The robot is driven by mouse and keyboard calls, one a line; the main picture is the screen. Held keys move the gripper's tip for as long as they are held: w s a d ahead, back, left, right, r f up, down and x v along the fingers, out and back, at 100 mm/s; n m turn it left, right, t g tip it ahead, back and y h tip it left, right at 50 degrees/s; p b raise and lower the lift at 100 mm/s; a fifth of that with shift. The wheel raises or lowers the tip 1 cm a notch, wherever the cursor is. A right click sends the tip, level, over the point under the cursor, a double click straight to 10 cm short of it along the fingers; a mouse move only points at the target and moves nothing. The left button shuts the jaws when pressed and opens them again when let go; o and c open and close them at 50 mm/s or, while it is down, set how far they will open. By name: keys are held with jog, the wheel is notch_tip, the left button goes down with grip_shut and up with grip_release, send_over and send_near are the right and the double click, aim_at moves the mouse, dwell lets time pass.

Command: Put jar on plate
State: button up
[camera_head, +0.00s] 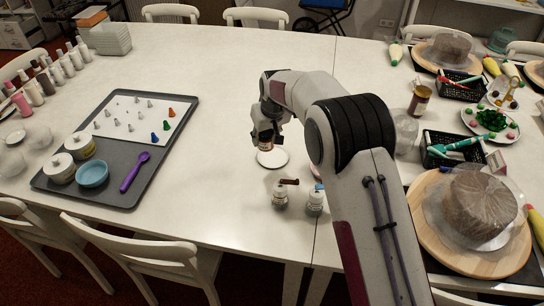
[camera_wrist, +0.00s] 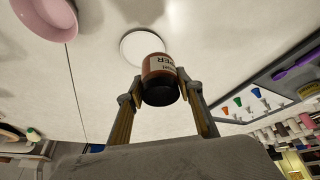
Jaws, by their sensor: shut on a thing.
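A small brown jar with a pale label (camera_wrist: 162,74) is between the two fingers of my gripper (camera_wrist: 160,92), which is shut on it. In the head view my gripper (camera_head: 266,138) is over the far part of a small white round plate (camera_head: 272,159), with the jar mostly hidden under the fingers. The plate also shows in the wrist view (camera_wrist: 137,44), partly behind the jar. I cannot tell whether the jar touches the plate.
Two small glass jars (camera_head: 281,197) stand in front of the plate. A grey tray (camera_head: 113,189) with bowls, a purple spoon and piping tips lies left. A similar brown jar (camera_head: 419,100), black baskets (camera_head: 443,158) and a wrapped cake (camera_head: 474,210) are right. Table left of the plate is clear.

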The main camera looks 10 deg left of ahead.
jog(key=w+d+m, duration=0.2)
jog(key=d+r+m+h, duration=0.1)
jog(key=d, duration=0.1)
jog(key=shift+w+d, duration=0.1)
jog(key=shift+w, duration=0.3)
send_near(279, 160)
jog(key=shift+w+a+r, duration=0.1)
jog(key=shift+w+a, duration=0.05)
jog(key=shift+w, duration=0.2)
jog(key=shift+w+a+r, duration=0.15)
jog(key=shift+w, duration=0.2)
jog(key=shift+f, duration=1.9)
jog(key=shift+f, duration=0.35)
